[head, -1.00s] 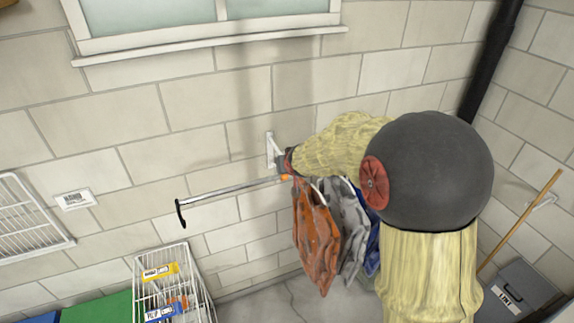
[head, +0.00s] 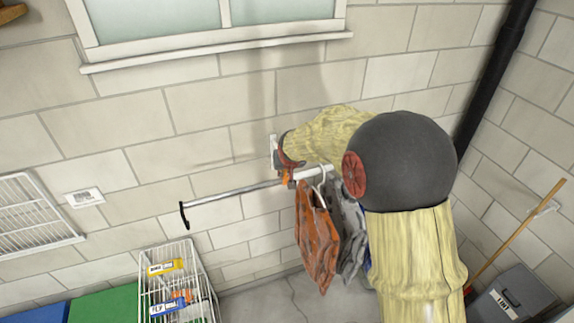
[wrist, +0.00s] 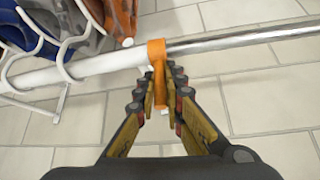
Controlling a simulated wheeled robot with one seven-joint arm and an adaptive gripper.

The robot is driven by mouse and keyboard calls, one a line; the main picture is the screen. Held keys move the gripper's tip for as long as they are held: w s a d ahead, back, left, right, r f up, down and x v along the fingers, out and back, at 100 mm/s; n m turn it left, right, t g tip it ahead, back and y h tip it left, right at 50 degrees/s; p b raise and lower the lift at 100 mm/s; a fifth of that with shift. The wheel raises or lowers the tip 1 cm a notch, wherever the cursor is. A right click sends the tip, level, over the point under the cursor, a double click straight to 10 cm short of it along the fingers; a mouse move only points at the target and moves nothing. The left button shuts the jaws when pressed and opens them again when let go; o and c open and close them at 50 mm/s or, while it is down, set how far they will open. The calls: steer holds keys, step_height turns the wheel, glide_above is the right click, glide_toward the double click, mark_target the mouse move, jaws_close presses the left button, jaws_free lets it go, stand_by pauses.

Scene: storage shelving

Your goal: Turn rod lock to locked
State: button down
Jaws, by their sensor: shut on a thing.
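The rod lock is an orange collar with a short lever (wrist: 158,60), set where the white tube meets the chrome rod. In the wrist view the lever points down from the rod, between my fingers. My gripper (wrist: 160,85) is shut on the lever, with one dark, yellow-sided finger on each side. In the head view the orange lock (head: 287,178) shows small just below my wrist, and my fingers are mostly hidden. The rod (head: 235,192) runs from the wall bracket area out to the left, ending in a black hook.
Orange (head: 315,238) and grey (head: 350,225) garments hang on white hangers just right of the lock. A white wire basket (head: 178,285) stands below left. A broom (head: 515,235) and grey bin (head: 510,295) are at the right.

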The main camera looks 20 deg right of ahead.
steer(key=shift+w+f+g+p, duration=0.1)
steer(key=shift+g+p, duration=0.3)
steer(key=shift+p, duration=0.35)
steer(key=c, duration=1.9)
jaws_free()
steer(key=shift+w, duration=0.1)
steer(key=v, duration=1.2)
steer(key=shift+w, duration=0.1)
